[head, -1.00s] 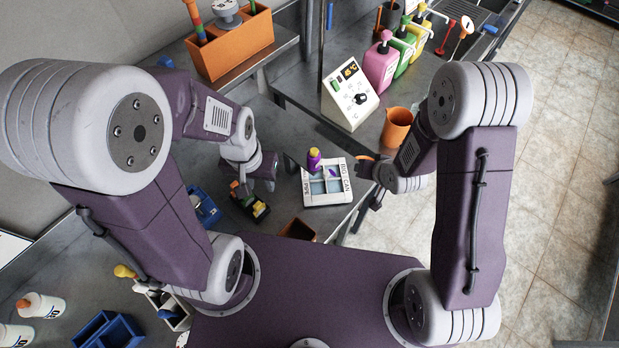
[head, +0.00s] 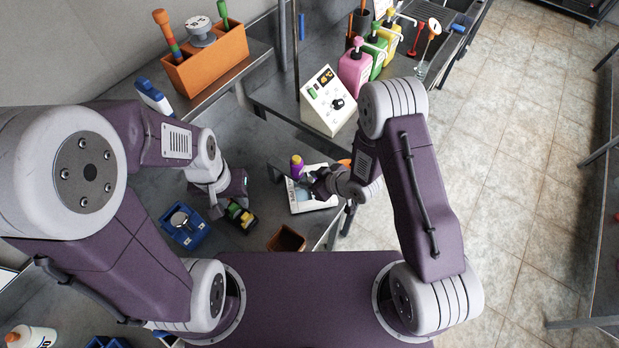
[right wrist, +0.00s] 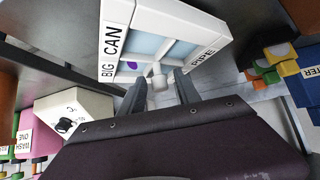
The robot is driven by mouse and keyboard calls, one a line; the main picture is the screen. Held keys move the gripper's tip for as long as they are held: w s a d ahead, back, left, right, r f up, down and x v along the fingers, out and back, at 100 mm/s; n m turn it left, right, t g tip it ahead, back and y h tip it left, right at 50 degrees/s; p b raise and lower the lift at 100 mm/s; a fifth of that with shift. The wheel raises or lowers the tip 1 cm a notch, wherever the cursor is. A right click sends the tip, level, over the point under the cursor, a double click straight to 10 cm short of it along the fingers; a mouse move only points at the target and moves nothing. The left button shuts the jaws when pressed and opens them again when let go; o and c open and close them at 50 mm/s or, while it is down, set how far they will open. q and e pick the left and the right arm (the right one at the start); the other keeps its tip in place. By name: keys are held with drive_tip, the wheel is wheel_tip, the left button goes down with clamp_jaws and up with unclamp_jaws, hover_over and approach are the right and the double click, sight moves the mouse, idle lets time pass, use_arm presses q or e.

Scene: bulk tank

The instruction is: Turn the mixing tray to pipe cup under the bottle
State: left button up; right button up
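The white mixing tray (head: 309,207) lies on the grey table, partly hidden by my right gripper. In the right wrist view the tray (right wrist: 178,17) shows pale blue compartments, a "BIG CAN" label and a "PIPE" label at opposite ends, and a small purple patch near the "BIG CAN" end. A purple bottle (head: 297,167) with a yellow top shows at the tray's far side. My right gripper (head: 312,180) is at the tray; in its wrist view the open fingers (right wrist: 160,92) stand either side of a small white knob (right wrist: 158,82). My left gripper (head: 228,204) is left of the tray; its fingers are unclear.
A dark block with yellow and green parts (head: 241,216) sits beside my left gripper. A blue holder (head: 184,228) and a brown open box (head: 287,240) are nearby. A white control box (head: 328,101) stands behind the tray. An orange cup (head: 345,162) is mostly hidden behind my right arm.

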drive_tip(key=shift+w+a+f, duration=0.1)
drive_tip(key=shift+f, duration=0.1)
clamp_jaws()
idle(1.3)
